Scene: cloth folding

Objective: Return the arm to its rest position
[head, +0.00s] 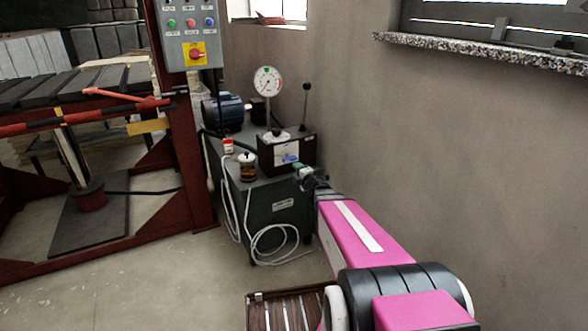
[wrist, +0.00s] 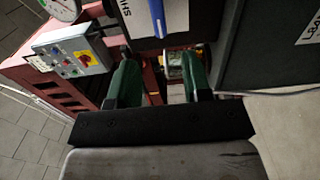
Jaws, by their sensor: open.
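My pink arm (head: 362,240) reaches from the lower right of the head view toward the machine by the wall. My gripper (head: 303,172) is small and partly hidden there, at its far end, in front of the black gauge box. In the wrist view, my gripper's two green fingers (wrist: 160,78) stand well apart with nothing held between them. A can (wrist: 185,66) shows beyond the gap, near the right finger. No cloth is in view.
A grey cabinet (head: 282,205) carries the black box (head: 290,152) with its gauge (head: 267,82), a blue motor (head: 226,112) and a jar (head: 247,168). A red press frame (head: 188,150) stands left. A slatted wooden surface (head: 283,313) is below. Floor at lower left is clear.

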